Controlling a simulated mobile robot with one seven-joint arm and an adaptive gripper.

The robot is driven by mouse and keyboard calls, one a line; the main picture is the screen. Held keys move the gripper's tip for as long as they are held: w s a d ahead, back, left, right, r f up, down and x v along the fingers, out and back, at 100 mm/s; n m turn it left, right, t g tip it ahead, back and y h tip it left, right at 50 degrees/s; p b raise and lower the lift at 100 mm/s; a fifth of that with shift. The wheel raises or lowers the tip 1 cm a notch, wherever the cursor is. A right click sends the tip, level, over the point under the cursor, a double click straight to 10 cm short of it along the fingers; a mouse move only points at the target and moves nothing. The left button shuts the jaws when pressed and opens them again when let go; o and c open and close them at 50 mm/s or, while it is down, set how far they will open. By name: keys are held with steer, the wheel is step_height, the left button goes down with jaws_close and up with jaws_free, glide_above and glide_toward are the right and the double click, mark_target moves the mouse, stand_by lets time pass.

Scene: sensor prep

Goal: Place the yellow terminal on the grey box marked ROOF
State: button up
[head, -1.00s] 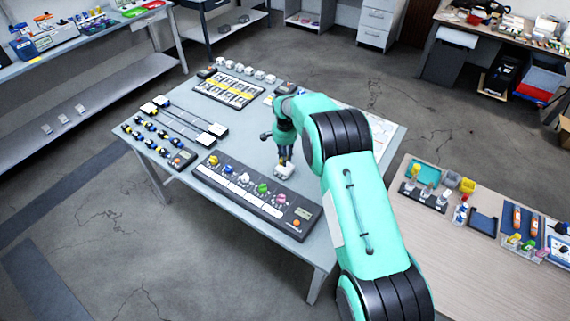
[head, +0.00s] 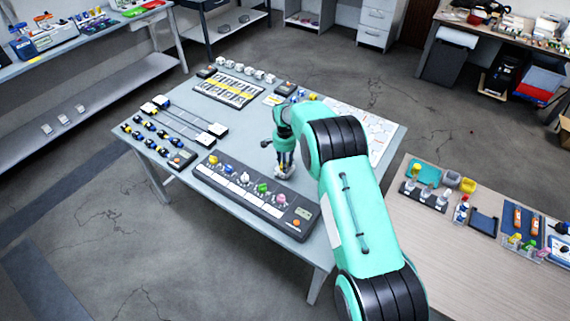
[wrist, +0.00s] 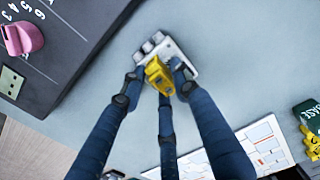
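The yellow terminal (wrist: 158,76) is between my gripper's fingertips in the wrist view. My gripper (wrist: 158,72) has its blue fingers around it, with the tips down at a small pale grey box (wrist: 182,50) with several round tops along one side. The terminal overlaps this box in the picture; whether it touches it is hard to tell. No ROOF mark is readable on the box. In the head view my gripper (head: 284,166) stands low over the same spot. Whether the fingers grip the terminal or stand slightly apart is unclear.
A dark panel (wrist: 62,40) with a pink knob (wrist: 22,38) lies left in the wrist view. A white printed sheet (wrist: 262,142) and a dark green box (wrist: 308,112) with a yellow part are at lower right. Bare grey tabletop (wrist: 250,60) lies right of the pale box.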

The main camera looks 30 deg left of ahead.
steer(key=shift+o, duration=0.4)
steer(key=shift+r, duration=0.1)
step_height(320, 180, up, 12)
steer(key=shift+p, duration=0.3)
stand_by(0.3)
stand_by(0.5)
steer(key=shift+r, duration=0.1)
